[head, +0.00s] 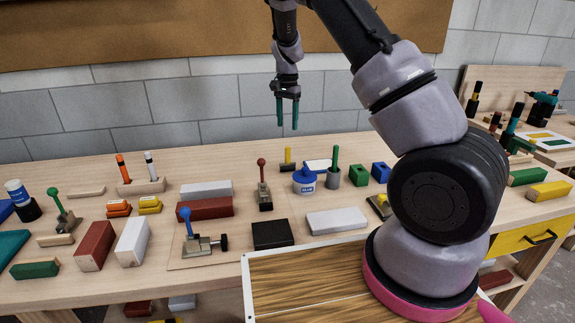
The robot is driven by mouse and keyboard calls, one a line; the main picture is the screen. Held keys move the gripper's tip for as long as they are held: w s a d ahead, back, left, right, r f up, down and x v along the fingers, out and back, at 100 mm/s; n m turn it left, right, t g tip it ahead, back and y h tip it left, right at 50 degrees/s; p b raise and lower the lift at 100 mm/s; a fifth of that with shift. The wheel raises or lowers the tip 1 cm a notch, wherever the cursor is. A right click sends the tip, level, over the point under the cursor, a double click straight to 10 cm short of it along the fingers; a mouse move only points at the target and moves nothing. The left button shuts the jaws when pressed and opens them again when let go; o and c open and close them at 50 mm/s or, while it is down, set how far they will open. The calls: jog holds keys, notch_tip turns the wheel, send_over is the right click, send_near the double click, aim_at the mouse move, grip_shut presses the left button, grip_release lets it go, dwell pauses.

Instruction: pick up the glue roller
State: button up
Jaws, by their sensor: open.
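My gripper (287,122) hangs above the back of the workbench with its two teal fingers pointing down, apart and empty. Below it stands a blue glue pot (305,181) with a white label. A white piece with blue on it (318,165) lies just behind the pot; it looks like the glue roller, but the pot hides part of it and I cannot be sure. The gripper is well above these things and touches none of them.
A grey cup with a green handle (333,176) stands right of the pot, and a yellow upright piece (287,160) behind it. Green and blue blocks (380,172) are further right. A red-knobbed clamp (264,188) stands left. The cork board (150,30) is on the wall.

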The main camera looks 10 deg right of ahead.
aim_at(288, 147)
notch_tip(288, 147, down, 11)
jog(key=shift+d, duration=0.1)
grip_shut()
dwell(0.5)
